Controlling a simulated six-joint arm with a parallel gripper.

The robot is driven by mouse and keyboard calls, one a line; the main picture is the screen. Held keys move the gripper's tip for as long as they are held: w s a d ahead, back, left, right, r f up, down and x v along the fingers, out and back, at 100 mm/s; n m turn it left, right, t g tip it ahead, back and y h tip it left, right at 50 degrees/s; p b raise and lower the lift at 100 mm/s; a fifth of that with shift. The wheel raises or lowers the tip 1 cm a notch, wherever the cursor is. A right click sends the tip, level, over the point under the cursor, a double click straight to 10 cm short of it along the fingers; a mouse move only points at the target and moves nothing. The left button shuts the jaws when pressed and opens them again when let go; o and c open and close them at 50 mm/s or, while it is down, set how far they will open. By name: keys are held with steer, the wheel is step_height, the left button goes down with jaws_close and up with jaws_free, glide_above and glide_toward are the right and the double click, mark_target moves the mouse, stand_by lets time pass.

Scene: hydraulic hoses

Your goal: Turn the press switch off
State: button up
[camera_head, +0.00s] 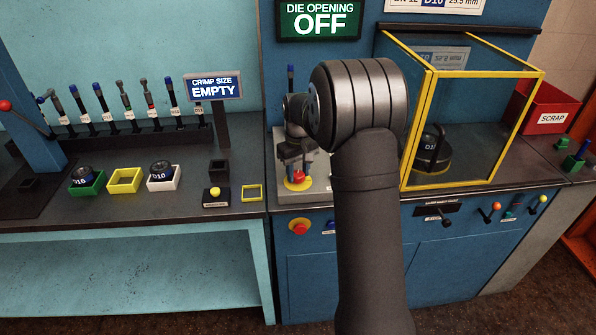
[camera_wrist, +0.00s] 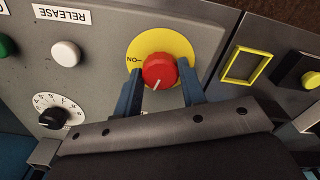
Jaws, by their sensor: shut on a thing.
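The press switch is a red rotary knob (camera_wrist: 159,70) on a yellow round plate (camera_wrist: 150,42), set in a grey panel. In the head view the red knob (camera_head: 299,177) sits on the panel left of the guarded cage. My gripper (camera_wrist: 161,82) has one blue finger on each side of the knob and is shut on it. The fingers point down onto the knob in the head view (camera_head: 297,163). An ON label (camera_wrist: 134,60) is left of the knob in the wrist view. The knob's white line points toward the picture bottom, away from that label. Any OFF mark is hidden.
The wrist view also shows a white RELEASE button (camera_wrist: 66,54), a black dial (camera_wrist: 54,118) and a yellow square frame (camera_wrist: 246,65). A sign reads DIE OPENING OFF (camera_head: 320,20). The yellow-edged cage (camera_head: 423,110) stands close right of my arm. A red stop button (camera_head: 299,227) is below.

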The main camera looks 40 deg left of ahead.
mark_target(298, 174)
steer(key=shift+n, duration=1.5)
steer(key=o, duration=1)
step_height(298, 174, up, 17)
steer(key=shift+r, duration=0.2)
